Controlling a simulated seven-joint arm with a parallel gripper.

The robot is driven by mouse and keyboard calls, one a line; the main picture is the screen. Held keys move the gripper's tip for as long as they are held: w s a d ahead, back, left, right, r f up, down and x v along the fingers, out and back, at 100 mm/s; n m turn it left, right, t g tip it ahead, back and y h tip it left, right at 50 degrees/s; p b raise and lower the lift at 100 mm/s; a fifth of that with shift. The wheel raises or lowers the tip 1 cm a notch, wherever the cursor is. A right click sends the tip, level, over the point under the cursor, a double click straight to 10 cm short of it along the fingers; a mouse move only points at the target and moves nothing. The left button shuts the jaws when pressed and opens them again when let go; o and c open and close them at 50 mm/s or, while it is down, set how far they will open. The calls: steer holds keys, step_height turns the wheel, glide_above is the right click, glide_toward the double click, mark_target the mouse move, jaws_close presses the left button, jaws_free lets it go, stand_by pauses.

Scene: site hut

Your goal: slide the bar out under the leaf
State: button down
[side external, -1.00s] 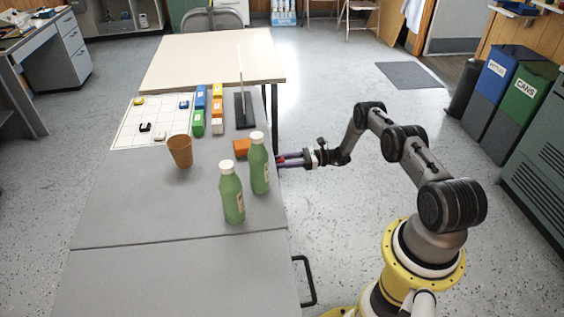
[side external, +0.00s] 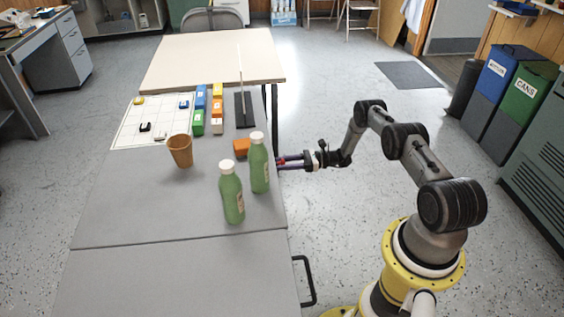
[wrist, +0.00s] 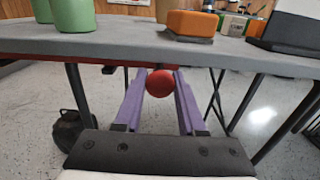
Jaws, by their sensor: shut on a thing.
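The leaf (side external: 130,215) is the grey table top; in the wrist view its edge (wrist: 225,56) runs across above my fingers. The bar shows by its round red end (wrist: 160,83), just below that edge; its length behind the end is mostly hidden. My gripper (wrist: 160,92) has its two purple fingers on either side of the red end, shut on it. In the side view my gripper (side external: 284,161) is at the table's right edge, with a little red between the fingers.
Two green bottles (side external: 232,195) and an orange block (side external: 241,147) stand near the right edge. A brown cup (side external: 180,151), coloured blocks (side external: 199,110) and a dark stand (side external: 244,110) with a thin upright panel are farther in.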

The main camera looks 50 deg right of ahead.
steer(key=s+a, duration=1.3)
steer(key=shift+s+a, duration=0.35)
steer(key=shift+s, duration=0.05)
steer(key=c, duration=0.7)
jaws_free()
steer(key=shift+o, duration=0.9)
steer(key=shift+d, duration=0.1)
steer(key=v, duration=0.7)
steer(key=shift+s, duration=0.2)
steer(key=shift+d+r, duration=0.1)
